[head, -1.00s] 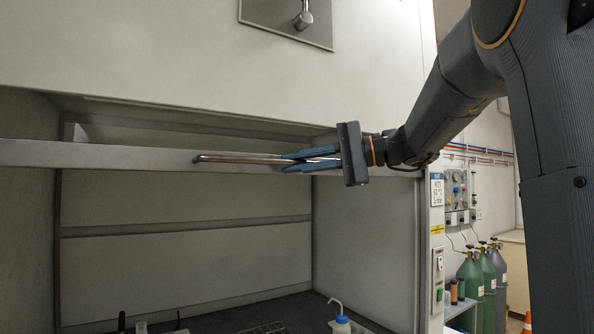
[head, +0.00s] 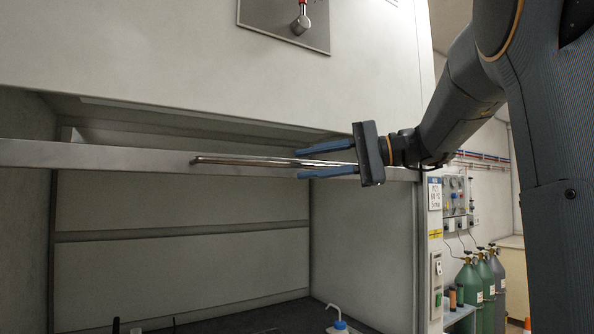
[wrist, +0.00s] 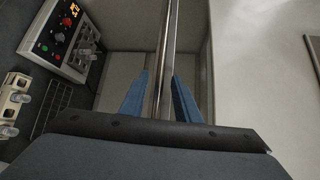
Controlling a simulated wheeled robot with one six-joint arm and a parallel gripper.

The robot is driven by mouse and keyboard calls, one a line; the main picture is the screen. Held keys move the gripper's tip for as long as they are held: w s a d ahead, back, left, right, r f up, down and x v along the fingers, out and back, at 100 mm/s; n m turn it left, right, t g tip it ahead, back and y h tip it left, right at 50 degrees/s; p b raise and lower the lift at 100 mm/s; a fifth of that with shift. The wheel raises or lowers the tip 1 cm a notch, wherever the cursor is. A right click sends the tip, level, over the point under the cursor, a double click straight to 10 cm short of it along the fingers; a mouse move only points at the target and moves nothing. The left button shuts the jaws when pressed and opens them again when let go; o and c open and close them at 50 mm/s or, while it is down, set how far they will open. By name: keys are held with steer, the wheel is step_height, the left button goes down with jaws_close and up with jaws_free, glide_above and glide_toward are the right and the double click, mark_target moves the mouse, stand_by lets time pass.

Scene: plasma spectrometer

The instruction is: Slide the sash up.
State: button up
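The sash shows as a grey horizontal rail (head: 120,156) across the fume hood opening, high up near the hood's upper panel. A metal bar handle (head: 235,161) runs along the rail. My gripper (head: 298,163) is at the right part of the handle, its blue fingers open, one above and one below the bar with gaps on both sides. In the wrist view the handle (wrist: 168,45) passes between the two spread blue fingers (wrist: 162,98).
Inside the hood, a wash bottle (head: 339,324) stands at the bottom. In the wrist view an instrument panel with a lit display (wrist: 62,32) shows at left. Gas cylinders (head: 468,290) stand right of the hood. The space below the rail is open.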

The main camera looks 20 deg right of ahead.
steer(key=v, duration=0.4)
steer(key=shift+d+b, duration=0.1)
steer(key=shift+b, duration=0.3)
